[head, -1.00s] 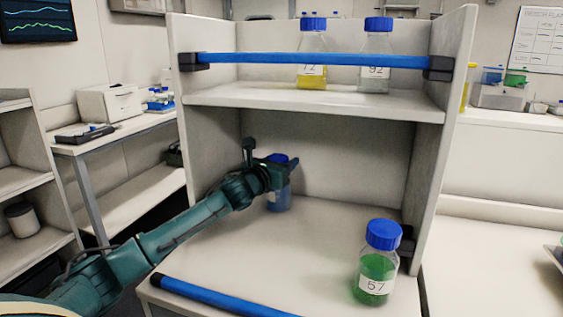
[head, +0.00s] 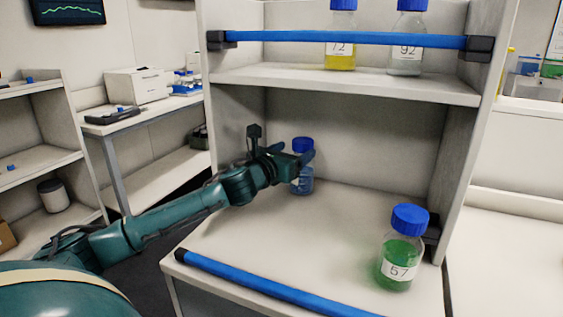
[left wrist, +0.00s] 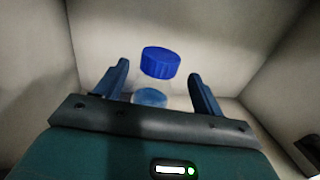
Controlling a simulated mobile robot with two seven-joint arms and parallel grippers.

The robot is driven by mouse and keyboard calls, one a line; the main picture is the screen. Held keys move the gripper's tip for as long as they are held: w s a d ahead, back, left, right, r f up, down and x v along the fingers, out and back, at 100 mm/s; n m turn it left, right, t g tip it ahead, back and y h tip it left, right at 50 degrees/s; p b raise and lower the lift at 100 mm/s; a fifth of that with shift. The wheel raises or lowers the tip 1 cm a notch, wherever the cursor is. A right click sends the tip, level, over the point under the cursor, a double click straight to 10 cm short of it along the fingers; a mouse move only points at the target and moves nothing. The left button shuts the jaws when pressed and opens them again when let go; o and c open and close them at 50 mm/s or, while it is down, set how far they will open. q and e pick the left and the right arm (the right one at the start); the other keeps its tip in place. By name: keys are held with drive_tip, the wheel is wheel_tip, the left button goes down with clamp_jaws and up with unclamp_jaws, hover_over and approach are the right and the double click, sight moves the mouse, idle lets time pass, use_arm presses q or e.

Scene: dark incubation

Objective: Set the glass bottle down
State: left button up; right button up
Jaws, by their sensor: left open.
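A glass bottle with a blue cap and blue liquid (head: 303,184) stands upright on the lower shelf, near its back left. My left gripper (head: 291,156) is open, with its fingers at the height of the bottle's upper part. In the left wrist view the blue cap (left wrist: 161,62) shows between the two spread fingers (left wrist: 160,84), with a gap on each side. Part of the bottle is hidden behind a finger in the head view. My right gripper is in neither view.
A green-filled bottle labelled 57 (head: 399,262) stands at the shelf's front right. A blue rail (head: 270,287) runs along the front edge. Bottles 72 (head: 340,52) and 92 (head: 407,54) stand on the upper shelf behind another rail (head: 350,41). The lower shelf's middle is clear.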

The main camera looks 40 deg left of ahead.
use_arm(q)
drive_tip(key=shift+s+d+b, duration=0.15)
drive_tip(key=shift+s+b, duration=0.35)
drive_tip(key=shift+s, duration=2.05)
